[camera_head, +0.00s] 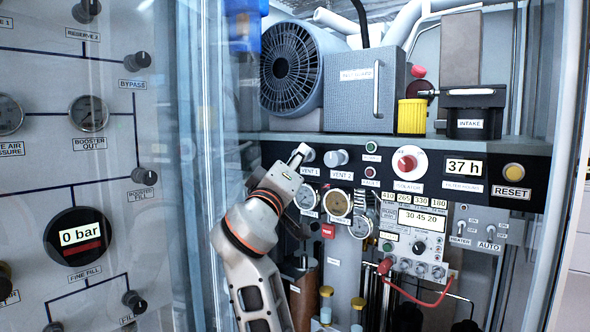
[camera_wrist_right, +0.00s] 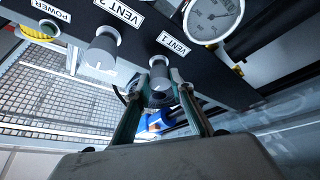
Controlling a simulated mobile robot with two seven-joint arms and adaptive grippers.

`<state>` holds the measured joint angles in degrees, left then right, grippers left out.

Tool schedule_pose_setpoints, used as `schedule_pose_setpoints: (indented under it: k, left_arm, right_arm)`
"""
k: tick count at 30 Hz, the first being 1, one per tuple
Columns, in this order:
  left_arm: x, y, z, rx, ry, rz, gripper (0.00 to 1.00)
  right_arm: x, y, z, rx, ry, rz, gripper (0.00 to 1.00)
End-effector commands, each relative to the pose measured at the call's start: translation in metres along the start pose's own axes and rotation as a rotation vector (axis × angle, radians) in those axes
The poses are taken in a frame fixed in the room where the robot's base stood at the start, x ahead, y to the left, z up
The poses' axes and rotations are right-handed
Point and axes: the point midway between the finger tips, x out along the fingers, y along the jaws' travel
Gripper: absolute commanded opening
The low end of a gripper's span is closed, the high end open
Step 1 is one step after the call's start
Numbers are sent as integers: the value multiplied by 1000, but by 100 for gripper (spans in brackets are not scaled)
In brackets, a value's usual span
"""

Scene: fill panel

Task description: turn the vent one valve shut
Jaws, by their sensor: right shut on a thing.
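The vent one valve is a grey knob (camera_head: 309,155) above the VENT 1 label on the black panel strip. In the right wrist view, the vent one knob (camera_wrist_right: 160,70) sits between the two fingertips. My right gripper (camera_head: 298,154) is shut on it, and its fingers partly hide the knob in the head view. In the wrist view, the right gripper (camera_wrist_right: 159,88) reaches up from below. The knob's turn angle cannot be told. My left gripper is not in view.
The vent two knob (camera_head: 336,158) is close on the right; it also shows in the wrist view (camera_wrist_right: 102,48). Gauges (camera_head: 338,203) sit just below. A clear pane (camera_head: 205,150) stands left of my arm. A red cable (camera_head: 420,302) loops at lower right.

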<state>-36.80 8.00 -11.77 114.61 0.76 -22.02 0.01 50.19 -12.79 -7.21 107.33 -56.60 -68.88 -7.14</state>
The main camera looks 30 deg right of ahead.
Motion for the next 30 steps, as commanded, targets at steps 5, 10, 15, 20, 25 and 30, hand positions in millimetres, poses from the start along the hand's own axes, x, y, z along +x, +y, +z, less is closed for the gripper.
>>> schedule_pose_setpoints:
  k: [5, 10, 15, 20, 25, 30]
  left_arm:
    - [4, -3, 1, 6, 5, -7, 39]
    - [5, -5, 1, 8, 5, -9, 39]
    - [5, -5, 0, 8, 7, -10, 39]
    - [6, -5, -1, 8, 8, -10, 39]
    - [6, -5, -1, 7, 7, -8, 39]
    - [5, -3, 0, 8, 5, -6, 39]
  right_arm:
    - [0, -3, 1, 33, -4, 14, 1]
    - [0, -2, 0, 43, -4, 20, 1]
    - [0, -1, 0, 45, -4, 21, 1]
    - [0, -1, 0, 45, -4, 21, 27]
    - [0, -1, 0, 45, -4, 21, 39]
    - [0, 0, 0, 45, -4, 21, 39]
